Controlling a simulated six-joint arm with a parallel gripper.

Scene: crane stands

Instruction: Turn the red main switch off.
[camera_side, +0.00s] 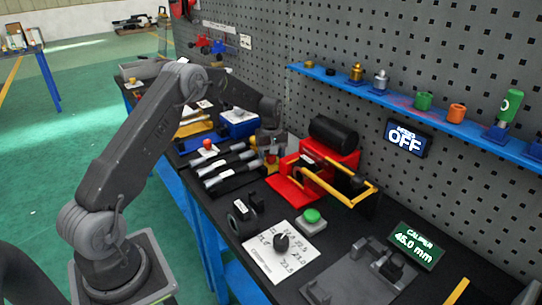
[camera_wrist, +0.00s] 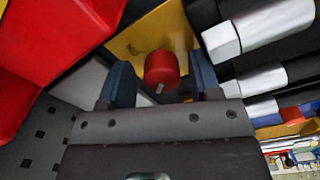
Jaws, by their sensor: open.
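The red main switch (camera_wrist: 162,68) is a round red knob with a small white mark, on a yellow plate (camera_wrist: 140,38) in the wrist view. My gripper (camera_wrist: 160,78) is open, with one dark blue finger on each side of the knob. I cannot tell whether the fingers touch it. In the side view my gripper (camera_side: 271,150) points down over the bench, left of the red machine. There it mostly hides the switch and its plate.
A red machine with a black cylinder (camera_side: 333,132) and yellow rails stands close on the right. Silver-and-black tools (camera_side: 222,172) lie close on the left. A green button (camera_side: 311,217) is nearer the front. A wall display (camera_side: 406,138) reads OFF.

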